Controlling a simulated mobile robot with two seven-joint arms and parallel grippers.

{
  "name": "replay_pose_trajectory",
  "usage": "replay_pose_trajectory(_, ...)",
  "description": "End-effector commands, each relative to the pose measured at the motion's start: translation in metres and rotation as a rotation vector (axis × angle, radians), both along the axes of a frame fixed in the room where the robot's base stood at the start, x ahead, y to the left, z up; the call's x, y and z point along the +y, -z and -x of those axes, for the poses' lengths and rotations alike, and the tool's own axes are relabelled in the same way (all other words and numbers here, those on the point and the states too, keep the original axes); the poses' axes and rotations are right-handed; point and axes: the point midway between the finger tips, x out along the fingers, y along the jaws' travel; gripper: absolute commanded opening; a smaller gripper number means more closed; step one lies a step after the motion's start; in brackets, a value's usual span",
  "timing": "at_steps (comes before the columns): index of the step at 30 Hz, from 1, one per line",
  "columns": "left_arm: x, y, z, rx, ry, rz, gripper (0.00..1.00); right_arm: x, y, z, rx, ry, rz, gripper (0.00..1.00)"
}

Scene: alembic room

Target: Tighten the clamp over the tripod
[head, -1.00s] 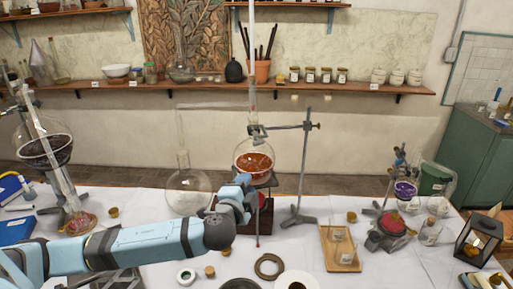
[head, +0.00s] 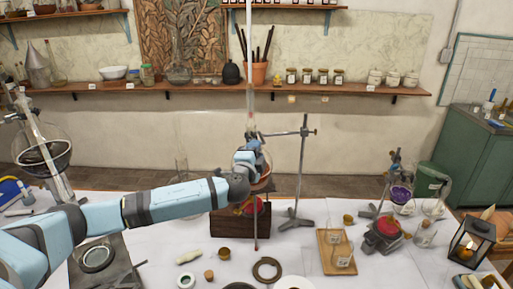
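The clamp (head: 252,134) is at the end of a thin horizontal bar fixed to a metal stand (head: 301,170). It sits at the neck of a round flask (head: 267,166) with orange-red contents, over the tripod (head: 256,230). A tall glass tube (head: 250,85) rises from the neck. My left gripper (head: 250,150) is just below the clamp, in front of the flask, and hides most of it. Its fingers are seen from behind, so their opening and any contact with the clamp cannot be told. My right gripper is not in view.
A red object (head: 251,206) is under the flask, beside a dark wooden block (head: 226,223). A clear flask stands behind my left arm, mostly hidden. A wooden tray (head: 337,252), a dark ring (head: 267,270) and a lantern (head: 473,242) are on the white-covered table.

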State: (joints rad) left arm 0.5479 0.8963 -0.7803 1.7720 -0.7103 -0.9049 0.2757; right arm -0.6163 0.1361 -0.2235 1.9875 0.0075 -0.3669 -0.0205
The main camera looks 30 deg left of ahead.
Motion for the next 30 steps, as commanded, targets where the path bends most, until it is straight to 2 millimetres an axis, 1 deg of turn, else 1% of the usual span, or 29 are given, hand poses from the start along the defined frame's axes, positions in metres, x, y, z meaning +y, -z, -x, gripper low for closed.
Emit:
replay_pose_trajectory(3,0.002,-0.001,-0.007,0.0,0.0,0.0,0.38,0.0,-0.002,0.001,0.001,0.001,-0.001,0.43)
replay_pose_trajectory(11,0.002,-0.001,-0.008,0.0,0.0,0.0,0.38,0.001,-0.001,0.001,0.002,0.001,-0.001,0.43)
replay_pose_trajectory(12,0.002,-0.001,-0.008,0.0,0.0,0.0,0.36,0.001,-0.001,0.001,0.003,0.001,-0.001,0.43)
replay_pose_trajectory(14,0.002,-0.001,-0.008,0.0,0.0,0.0,0.22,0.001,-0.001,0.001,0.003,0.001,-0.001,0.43)
replay_pose_trajectory(15,0.002,-0.001,-0.008,0.0,0.0,0.0,0.13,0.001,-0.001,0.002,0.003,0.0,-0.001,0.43)
replay_pose_trajectory(17,0.002,-0.001,-0.008,0.0,0.0,0.0,0.0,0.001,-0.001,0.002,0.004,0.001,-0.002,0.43)
replay_pose_trajectory(21,0.002,-0.001,-0.008,0.001,0.0,-0.001,0.0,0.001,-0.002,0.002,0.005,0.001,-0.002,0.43)
replay_pose_trajectory(23,0.002,-0.002,-0.008,0.012,-0.001,-0.009,0.0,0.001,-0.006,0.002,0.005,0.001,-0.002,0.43)
replay_pose_trajectory(27,0.003,-0.006,-0.007,0.076,-0.001,-0.069,0.0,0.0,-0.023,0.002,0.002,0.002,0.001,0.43)
replay_pose_trajectory(30,0.002,-0.005,-0.007,0.124,-0.001,-0.117,0.0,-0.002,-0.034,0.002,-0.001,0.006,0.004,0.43)
